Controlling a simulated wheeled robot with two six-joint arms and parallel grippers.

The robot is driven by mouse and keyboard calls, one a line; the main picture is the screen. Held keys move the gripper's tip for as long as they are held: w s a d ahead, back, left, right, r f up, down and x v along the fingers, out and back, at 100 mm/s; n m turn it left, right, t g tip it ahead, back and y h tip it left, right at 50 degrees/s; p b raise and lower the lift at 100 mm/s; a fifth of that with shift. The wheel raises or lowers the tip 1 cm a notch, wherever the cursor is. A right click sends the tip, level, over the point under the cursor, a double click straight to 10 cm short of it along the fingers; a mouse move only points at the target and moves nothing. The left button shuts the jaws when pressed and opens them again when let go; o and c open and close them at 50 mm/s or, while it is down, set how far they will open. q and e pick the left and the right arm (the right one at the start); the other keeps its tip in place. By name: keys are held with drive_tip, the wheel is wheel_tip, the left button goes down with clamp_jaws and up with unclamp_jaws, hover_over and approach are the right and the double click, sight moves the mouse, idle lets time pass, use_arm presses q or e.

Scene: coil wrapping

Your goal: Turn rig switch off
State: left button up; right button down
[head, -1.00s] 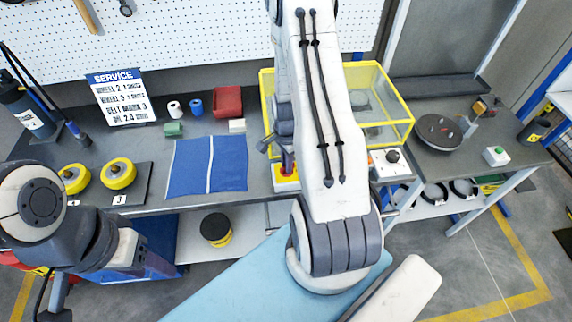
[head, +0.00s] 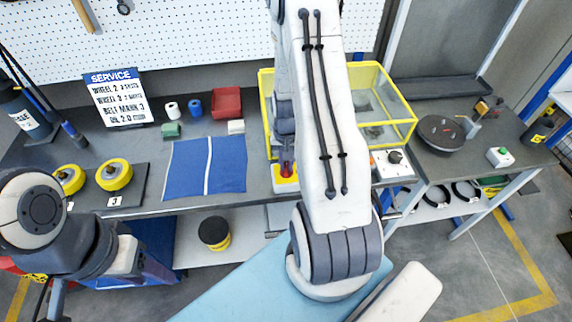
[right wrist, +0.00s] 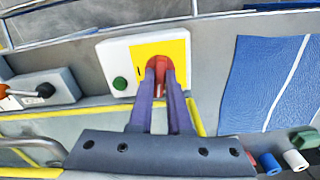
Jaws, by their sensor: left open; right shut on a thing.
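The rig switch is a red handle (right wrist: 160,66) on a yellow plate (right wrist: 178,46), set on a white box (right wrist: 117,50) with a green button (right wrist: 120,83). In the right wrist view my right gripper (right wrist: 161,80) is shut on the red handle, its two fingers at either side. In the head view the yellow switch base (head: 285,186) shows at the bench's front edge, below my right gripper (head: 286,168); my arm hides part of it. My left gripper (head: 150,264) is open, low at the left, in front of the bench and apart from the switch.
A yellow-framed clear guard (head: 398,92) stands behind my right arm. A grey control box (head: 394,160) with a black knob sits right of the switch. A blue mat (head: 185,168) lies to the left, with yellow wheels (head: 114,174) beyond it. A turntable (head: 440,133) is at the right.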

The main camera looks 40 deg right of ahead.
sight(286, 165)
drive_tip(key=shift+w+d+r+n, duration=0.1)
drive_tip(key=shift+n, duration=0.5)
drive_tip(key=shift+w+d+n, duration=0.1)
drive_tip(key=shift+n, duration=0.5)
drive_tip(key=c, duration=0.9)
unclamp_jaws()
drive_tip(key=shift+a, duration=0.1)
drive_tip(key=shift+o, duration=0.2)
drive_tip(key=shift+s, duration=0.1)
wheel_tip(286, 165, up, 10)
drive_tip(key=b, duration=0.2)
drive_tip(key=shift+r, duration=0.2)
